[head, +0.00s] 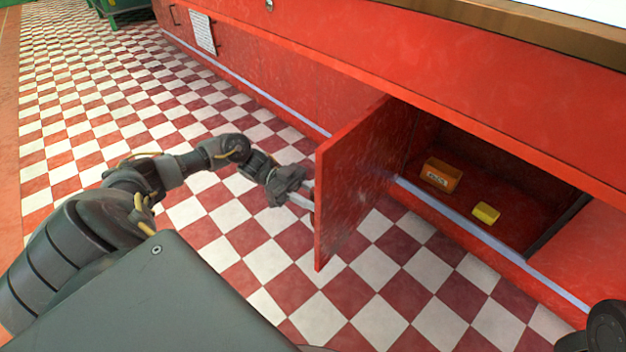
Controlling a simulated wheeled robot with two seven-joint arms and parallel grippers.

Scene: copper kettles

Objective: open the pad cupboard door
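The red cupboard door (357,178) stands swung well out from the red cabinet front, hinged near the left side of the opening. Inside the open cupboard (478,196) are an orange box (442,174) with a small label and a yellow block (486,213). My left gripper (306,199) is at the door's free edge, on its left side. Its fingers reach to the door edge, where the handle would be hidden; I cannot tell whether they are shut on anything. Part of my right arm shows at the lower right corner, with its gripper out of frame.
The red counter (440,95) runs along above the cupboard, with a wooden edge (520,27) at the top right. A white sheet (202,33) hangs on the cabinet front farther left. The red and white checkered floor (120,90) is clear to the left. A green object (115,14) stands far back.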

